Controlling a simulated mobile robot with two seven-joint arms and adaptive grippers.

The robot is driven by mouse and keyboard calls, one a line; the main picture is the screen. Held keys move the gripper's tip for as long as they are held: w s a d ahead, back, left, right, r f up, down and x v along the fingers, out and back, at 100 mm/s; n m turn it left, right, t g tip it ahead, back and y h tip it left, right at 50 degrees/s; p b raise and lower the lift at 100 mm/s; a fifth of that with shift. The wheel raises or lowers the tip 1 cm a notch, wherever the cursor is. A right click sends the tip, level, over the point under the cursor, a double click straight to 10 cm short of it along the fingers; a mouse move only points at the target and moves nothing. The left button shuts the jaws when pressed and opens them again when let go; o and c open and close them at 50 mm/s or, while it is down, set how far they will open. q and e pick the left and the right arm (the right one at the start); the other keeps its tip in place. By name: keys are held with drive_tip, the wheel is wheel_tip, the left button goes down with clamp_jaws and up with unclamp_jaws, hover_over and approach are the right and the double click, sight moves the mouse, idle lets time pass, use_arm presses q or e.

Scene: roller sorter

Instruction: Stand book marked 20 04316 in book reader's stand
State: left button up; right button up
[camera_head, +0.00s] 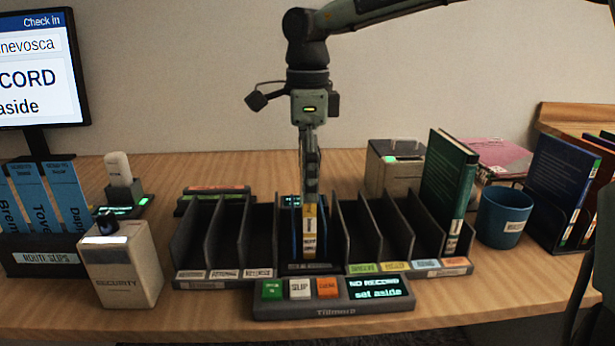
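The number 20 04316 cannot be read on any book. A thin book (309,238) with a pale and yellow spine label stands upright in the middle slot of the sorter, which has blue inner sides, behind the display panel. My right gripper (311,195) points straight down over this book, its fingertips at the book's top end. I see the fingers nearly edge-on, so their gap is hidden. A green book (450,185) stands in the sorter's far right slot. My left gripper is not in view.
The sorter's dark dividers (222,235) leave several empty slots on both sides. In front is a panel (335,297) reading "NO RECORD set aside". A security box (122,268) stands left; a blue cup (503,216) and blue books (562,180) stand right.

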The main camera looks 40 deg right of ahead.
wheel_tip(320, 180, up, 12)
drive_tip(key=shift+r, duration=0.1)
idle(0.6)
idle(0.5)
